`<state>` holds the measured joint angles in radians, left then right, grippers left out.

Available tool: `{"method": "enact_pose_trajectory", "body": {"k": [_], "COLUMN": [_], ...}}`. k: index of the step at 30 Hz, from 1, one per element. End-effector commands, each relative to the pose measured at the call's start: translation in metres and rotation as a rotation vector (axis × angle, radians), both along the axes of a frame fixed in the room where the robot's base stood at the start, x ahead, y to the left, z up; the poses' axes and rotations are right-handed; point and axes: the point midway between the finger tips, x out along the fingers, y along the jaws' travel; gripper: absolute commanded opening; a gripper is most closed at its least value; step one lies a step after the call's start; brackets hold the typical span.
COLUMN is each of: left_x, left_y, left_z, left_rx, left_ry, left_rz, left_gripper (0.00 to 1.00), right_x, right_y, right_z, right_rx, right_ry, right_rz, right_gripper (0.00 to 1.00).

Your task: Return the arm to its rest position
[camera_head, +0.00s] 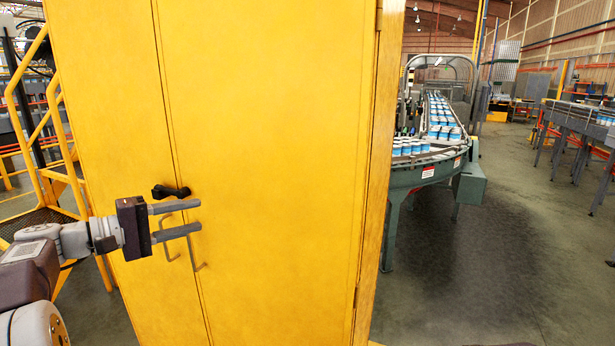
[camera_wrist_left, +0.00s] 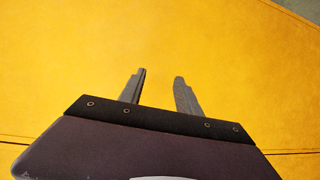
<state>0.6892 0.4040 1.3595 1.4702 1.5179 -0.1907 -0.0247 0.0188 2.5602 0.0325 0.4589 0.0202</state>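My left gripper (camera_head: 198,219) reaches in from the left in the head view, in front of a tall yellow cabinet (camera_head: 270,120). Its two grey fingers are parallel with a gap between them, and nothing is held. In the left wrist view the fingers (camera_wrist_left: 160,90) stand apart against the yellow surface. Whether the fingertips touch the cabinet cannot be told. My right gripper is not in view.
The cabinet has a black latch (camera_head: 171,191) and bent metal handles (camera_head: 197,258) close to my left gripper. Yellow stairs (camera_head: 50,150) stand at the left. A green curved conveyor (camera_head: 425,172) carries blue-and-white cans at the right. The floor (camera_head: 490,260) at the right is open.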

Motion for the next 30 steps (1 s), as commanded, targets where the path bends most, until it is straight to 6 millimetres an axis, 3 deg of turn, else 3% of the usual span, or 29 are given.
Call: {"method": "enact_pose_trajectory", "body": {"k": [1,2,3,6,9,11,13,15,18,21,24,30], "left_x": [-0.003,-0.007,-0.015,-0.054,-0.114,-0.155,-0.2,-0.234,-0.259,-0.253,-0.239,-0.239], "left_y": [-0.037,-0.06,-0.09,-0.154,-0.187,-0.188,-0.173,-0.145,-0.103,-0.082,-0.08,-0.08], "left_z": [-0.006,-0.016,-0.034,-0.092,-0.157,-0.197,-0.238,-0.273,-0.307,-0.318,-0.317,-0.317], "left_rx": [0.024,0.048,0.091,0.252,0.482,0.652,0.861,1.057,1.261,1.378,1.395,1.392], "left_ry": [0.053,0.096,0.161,0.333,0.48,0.543,0.581,0.587,0.562,0.486,0.448,0.451], "left_rz": [-0.062,-0.098,-0.147,-0.262,-0.364,-0.422,-0.481,-0.525,-0.55,-0.542,-0.499,-0.493], "left_gripper": [0.4,0.4,0.4,0.4,0.4,0.4,0.4,0.4,0.4,0.4,0.4,0.4], "right_x": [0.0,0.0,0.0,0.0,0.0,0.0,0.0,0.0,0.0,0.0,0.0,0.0], "right_y": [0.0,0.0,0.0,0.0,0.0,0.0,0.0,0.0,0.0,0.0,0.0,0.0], "right_z": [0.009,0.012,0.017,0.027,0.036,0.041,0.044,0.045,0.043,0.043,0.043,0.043], "right_rx": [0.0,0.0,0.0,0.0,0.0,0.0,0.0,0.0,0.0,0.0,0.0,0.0], "right_ry": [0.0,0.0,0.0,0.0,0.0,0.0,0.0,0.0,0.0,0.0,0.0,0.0], "right_rz": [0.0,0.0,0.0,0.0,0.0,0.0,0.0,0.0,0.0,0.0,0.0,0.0], "right_gripper": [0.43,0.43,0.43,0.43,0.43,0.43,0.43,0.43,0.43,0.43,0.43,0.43]}}
